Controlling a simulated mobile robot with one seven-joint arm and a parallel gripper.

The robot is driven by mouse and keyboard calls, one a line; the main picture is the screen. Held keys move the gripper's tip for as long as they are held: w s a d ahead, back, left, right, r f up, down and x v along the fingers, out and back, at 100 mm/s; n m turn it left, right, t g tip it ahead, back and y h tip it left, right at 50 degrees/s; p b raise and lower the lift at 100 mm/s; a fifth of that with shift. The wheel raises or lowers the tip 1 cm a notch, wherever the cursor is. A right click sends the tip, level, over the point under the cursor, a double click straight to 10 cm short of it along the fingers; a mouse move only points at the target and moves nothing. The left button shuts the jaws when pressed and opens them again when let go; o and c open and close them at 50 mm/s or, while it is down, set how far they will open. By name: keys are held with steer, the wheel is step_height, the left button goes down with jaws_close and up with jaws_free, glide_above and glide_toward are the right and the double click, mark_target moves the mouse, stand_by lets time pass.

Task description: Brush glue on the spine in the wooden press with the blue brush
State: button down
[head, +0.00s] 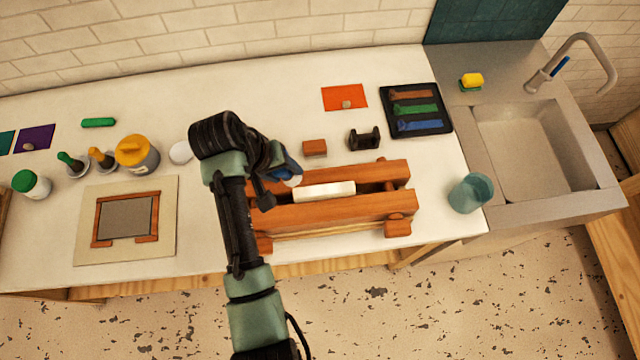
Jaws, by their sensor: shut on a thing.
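The wooden press (345,212) stands near the front edge of the counter, its two long beams running left to right. A white block with its spine up (324,190) sits between the beams. My gripper (278,177) is over the left end of the press and shut on the blue brush (291,167). The brush's pale tip (293,182) points down, just left of the spine's left end. I cannot tell whether the tip touches anything. My arm hides part of the press's left end.
A yellow-lidded jar (137,153), several small bottles and a framed board (127,219) are on the left. Behind the press are a brown block (314,147), a dark holder (363,138) and a black tray (418,109). A teal cup (471,193) stands right, beside the sink (528,150).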

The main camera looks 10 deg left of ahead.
stand_by(0.4)
steer(key=shift+f, duration=0.5)
steer(key=shift+w+d, duration=0.1)
